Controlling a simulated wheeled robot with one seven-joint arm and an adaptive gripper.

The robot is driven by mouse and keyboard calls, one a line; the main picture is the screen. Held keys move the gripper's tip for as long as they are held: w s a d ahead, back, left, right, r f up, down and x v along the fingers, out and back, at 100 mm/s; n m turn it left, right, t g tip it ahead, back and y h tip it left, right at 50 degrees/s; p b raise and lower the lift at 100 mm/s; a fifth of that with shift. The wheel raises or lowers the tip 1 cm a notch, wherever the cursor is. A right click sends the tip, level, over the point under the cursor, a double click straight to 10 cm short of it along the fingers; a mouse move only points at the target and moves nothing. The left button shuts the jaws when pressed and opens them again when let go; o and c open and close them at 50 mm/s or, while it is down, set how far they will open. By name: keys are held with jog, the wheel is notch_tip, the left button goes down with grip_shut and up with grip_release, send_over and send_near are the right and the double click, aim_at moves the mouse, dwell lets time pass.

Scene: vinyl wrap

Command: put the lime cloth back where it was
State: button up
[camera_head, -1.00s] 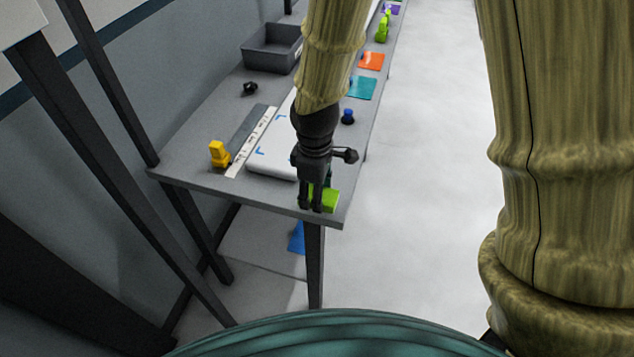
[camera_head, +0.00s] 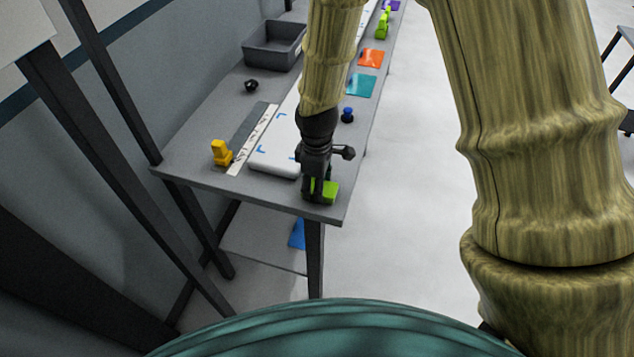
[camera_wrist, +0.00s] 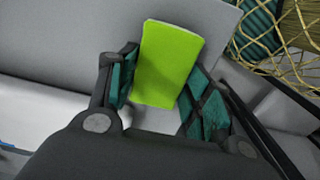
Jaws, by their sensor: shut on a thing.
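The lime cloth (camera_head: 330,193) is a bright green flat piece at the near right corner of the grey table (camera_head: 195,165). My gripper (camera_head: 315,197) points down at this corner, shut on the cloth. In the wrist view the lime cloth (camera_wrist: 168,60) shows as a rectangle between the two teal-padded fingers of my gripper (camera_wrist: 160,90). I cannot tell whether the cloth touches the table top.
A white padded slab (camera_head: 275,162) lies just left of the gripper, beside a ruler strip (camera_head: 252,140) and a yellow tool (camera_head: 221,153). Teal (camera_head: 361,85) and orange (camera_head: 371,57) cloths, a blue knob (camera_head: 347,115) and a grey bin (camera_head: 270,48) are farther back.

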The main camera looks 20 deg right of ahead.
jog(key=o, duration=0.9)
jog(key=shift+f, duration=0.1)
jog(key=shift+r+b, duration=1.2)
jog(key=shift+r, duration=4.85)
